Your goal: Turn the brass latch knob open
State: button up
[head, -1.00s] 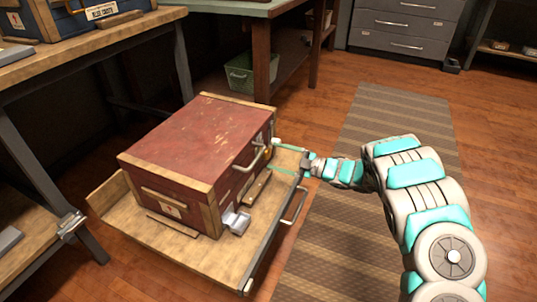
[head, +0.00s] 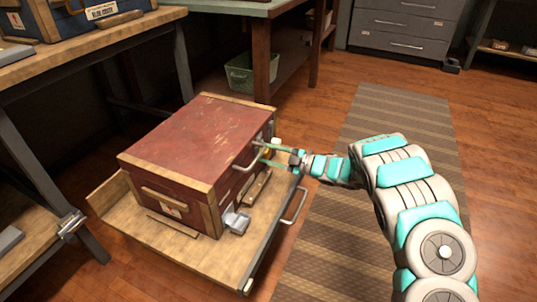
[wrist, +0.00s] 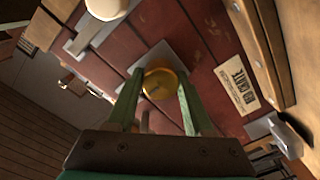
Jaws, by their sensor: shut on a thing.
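The brass latch knob (wrist: 163,84) is round and yellow, on a grey plate on the red crate's front face. My gripper (wrist: 161,92) has its two green fingers on either side of the knob, shut on it. In the head view my gripper (head: 264,153) reaches in from the right to the crate's front, near its far end. The red crate (head: 195,140) has wooden edges and a closed lid. The fingers hide most of the knob in the head view.
The crate stands on a wooden tray-like platform (head: 215,258) with a metal handle (head: 296,207) at its front. A white round knob (wrist: 107,7) is near the fingers. A grey metal latch (head: 236,221) is at the crate's near corner. A striped mat (head: 345,235) lies clear on the right.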

grip_shut()
jog(key=m+p, duration=0.2)
jog(key=m, duration=0.1)
jog(key=shift+m+p, duration=0.3)
jog(key=shift+p, duration=0.05)
jog(key=m+p, duration=0.3)
jog(key=m, duration=0.2)
jog(key=m+p, duration=0.2)
jog(key=m, duration=0.3)
jog(key=shift+f+m+t+p, duration=0.1)
jog(key=shift+m+t+p, duration=0.45)
jog(key=shift+m, duration=1.75)
jog(key=shift+g, duration=0.25)
